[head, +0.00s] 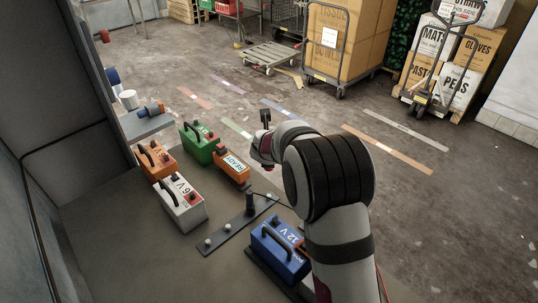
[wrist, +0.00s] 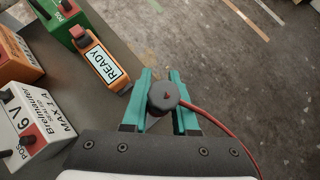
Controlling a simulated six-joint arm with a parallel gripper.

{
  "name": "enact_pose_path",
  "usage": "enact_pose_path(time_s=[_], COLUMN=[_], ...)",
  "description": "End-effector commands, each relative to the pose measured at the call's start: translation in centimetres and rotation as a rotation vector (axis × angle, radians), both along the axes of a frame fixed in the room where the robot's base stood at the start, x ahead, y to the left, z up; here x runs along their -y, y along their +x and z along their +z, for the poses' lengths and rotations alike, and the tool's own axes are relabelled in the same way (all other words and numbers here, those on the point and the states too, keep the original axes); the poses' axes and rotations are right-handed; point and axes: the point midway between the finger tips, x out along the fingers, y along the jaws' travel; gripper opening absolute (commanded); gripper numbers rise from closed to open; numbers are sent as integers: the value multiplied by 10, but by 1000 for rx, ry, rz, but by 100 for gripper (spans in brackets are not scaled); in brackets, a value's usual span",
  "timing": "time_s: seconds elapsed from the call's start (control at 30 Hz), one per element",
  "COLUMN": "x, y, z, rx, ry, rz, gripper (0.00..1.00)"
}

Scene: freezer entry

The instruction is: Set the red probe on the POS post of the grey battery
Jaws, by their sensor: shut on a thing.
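The grey battery (head: 181,210), marked 6 V, stands on the worktop left of centre and shows cut off at the left of the wrist view (wrist: 52,128). In the wrist view my gripper (wrist: 158,100) is shut on the red probe (wrist: 163,95), seen end-on as a dark round cap with a red mark and a red lead. My gripper is right of the battery, apart from it, beyond the orange READY unit (head: 231,168) in the head view.
An orange battery (head: 157,163), a green battery (head: 202,150) and a blue 12 V battery (head: 276,257) stand around the grey one. Open floor lies right of the worktop.

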Motion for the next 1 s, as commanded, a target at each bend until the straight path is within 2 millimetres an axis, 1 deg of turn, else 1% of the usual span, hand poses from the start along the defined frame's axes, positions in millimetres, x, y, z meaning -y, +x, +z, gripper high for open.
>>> enact_pose_path(time_s=[0.2, 0.27, 0.33, 0.4, 0.47, 0.57, 0.67, 0.7, 0.77, 0.8, 0.87, 0.9, 0.97, 1.0], x=[1, 4, 11, 21, 37, 66, 98, 111, 132, 147, 168, 181, 197, 206], y=[0, -2, -7, -12, -23, -44, -72, -87, -111, -131, -164, -187, -224, -247], z=[0, -1, -3, -4, -6, -9, -13, -13, -15, -15, -14, -12, -9, -6], rx=[0, -3, -5, -2, -2, 0, 0, 1, 0, 0, 0, 0, 0, 0], ry=[-1, -1, -1, -3, -2, -3, -3, -2, -4, -2, -1, -1, -1, -1], rz=[-4, -19, -57, -113, -207, -379, -583, -675, -827, -938, -1120, -1245, -1429, -1542], gripper=[0, 0, 0, 0, 0, 0, 0, 0, 0, 0, 0, 0, 0, 0])
